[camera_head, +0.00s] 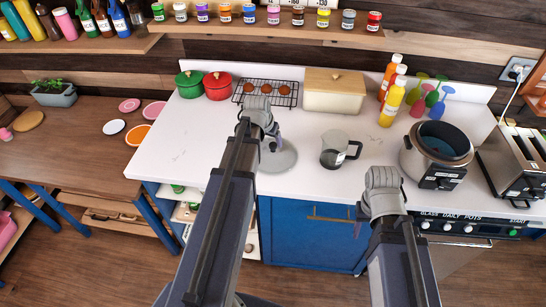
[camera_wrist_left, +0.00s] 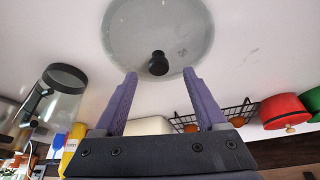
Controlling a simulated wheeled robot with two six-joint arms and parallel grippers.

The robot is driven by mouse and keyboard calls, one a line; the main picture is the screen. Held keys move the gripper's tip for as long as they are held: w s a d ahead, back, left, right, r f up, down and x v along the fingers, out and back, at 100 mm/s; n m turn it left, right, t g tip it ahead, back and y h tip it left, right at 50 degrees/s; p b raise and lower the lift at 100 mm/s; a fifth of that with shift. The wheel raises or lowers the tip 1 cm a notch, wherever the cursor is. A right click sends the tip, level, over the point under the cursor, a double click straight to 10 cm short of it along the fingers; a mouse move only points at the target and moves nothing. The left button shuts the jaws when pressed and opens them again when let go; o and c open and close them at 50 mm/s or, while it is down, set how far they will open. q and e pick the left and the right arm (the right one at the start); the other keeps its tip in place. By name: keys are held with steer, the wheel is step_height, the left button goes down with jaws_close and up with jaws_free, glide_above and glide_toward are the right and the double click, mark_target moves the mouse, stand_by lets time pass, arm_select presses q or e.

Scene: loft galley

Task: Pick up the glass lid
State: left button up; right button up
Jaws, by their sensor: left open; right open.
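The glass lid (camera_head: 280,158) lies on the white counter, a pale translucent disc partly hidden by my left gripper in the head view. In the left wrist view the glass lid (camera_wrist_left: 140,30) shows at the top with its black knob (camera_wrist_left: 158,63). My left gripper (camera_wrist_left: 158,80) is open and empty, its two purple fingers spread, with the knob near the gap between the fingertips. In the head view my left gripper (camera_head: 262,125) is over the counter beside the lid. My right gripper (camera_head: 383,190) is at the counter's front edge, away from the lid; its fingers are hard to make out.
A glass jug with a black handle (camera_head: 336,150) stands right of the lid. Behind are a wire rack (camera_head: 262,98) with brown round items, a red pot (camera_head: 218,86), a green pot (camera_head: 189,84) and a cream box (camera_head: 333,98). A large steel pot (camera_head: 437,155) stands further right.

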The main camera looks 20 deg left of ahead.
mark_target(273, 145)
arm_select(q)
steer(key=shift+b+x, duration=2.3)
steer(key=shift+x, duration=0.5)
steer(key=shift+w+d+r, duration=0.1)
steer(key=shift+r, duration=0.05)
jaws_close()
